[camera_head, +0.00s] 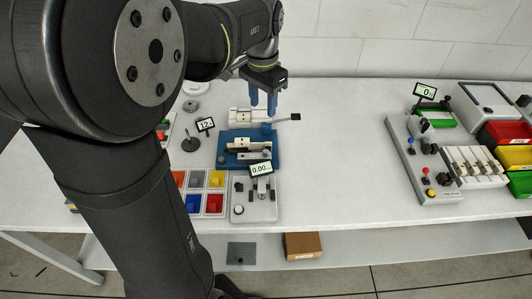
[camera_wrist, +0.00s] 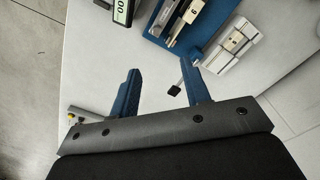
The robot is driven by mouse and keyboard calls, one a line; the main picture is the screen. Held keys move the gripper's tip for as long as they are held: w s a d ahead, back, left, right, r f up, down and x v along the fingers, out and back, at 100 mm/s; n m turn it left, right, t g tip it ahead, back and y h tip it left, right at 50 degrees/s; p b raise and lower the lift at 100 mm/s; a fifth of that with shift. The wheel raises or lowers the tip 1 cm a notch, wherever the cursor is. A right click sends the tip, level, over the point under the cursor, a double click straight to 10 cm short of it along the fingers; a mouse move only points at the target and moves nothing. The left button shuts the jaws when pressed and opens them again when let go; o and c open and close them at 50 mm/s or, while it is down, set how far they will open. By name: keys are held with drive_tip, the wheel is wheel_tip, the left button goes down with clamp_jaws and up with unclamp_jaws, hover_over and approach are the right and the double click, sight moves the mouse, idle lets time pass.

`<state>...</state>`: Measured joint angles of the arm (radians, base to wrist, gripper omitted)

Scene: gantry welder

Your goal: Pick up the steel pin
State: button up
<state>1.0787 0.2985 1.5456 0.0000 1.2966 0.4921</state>
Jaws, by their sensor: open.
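I cannot clearly make out the steel pin in either view. The blue fixture (camera_head: 228,158) holds pale metal blocks; it also shows at the top of the wrist view (camera_wrist: 213,43). The white vise (camera_head: 240,117) stands behind it and has a black-ended lever (camera_head: 295,117). In the wrist view the lever's black end (camera_wrist: 174,90) is near the right finger.
A small display (camera_head: 205,124) stands to the left. A control panel (camera_head: 410,155) is to the right. The table between is clear.

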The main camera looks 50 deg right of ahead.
hover_over(266, 151)
drive_tip(key=f, duration=1.1)
drive_tip(key=shift+w+a+f, duration=0.15)
drive_tip(key=shift+w+f, duration=0.15)
drive_tip(key=shift+w, duration=0.05)
drive_tip(key=shift+s+d+f, duration=0.1)
drive_tip(key=shift+s+f, duration=0.1)
drive_tip(key=shift+f, duration=1.15)
drive_tip(key=shift+s+d+f, duration=0.1)
drive_tip(key=shift+s+f, duration=0.05)
drive_tip(key=shift+f, duration=1.2)
drive_tip(key=shift+c, duration=0.4)
clamp_jaws()
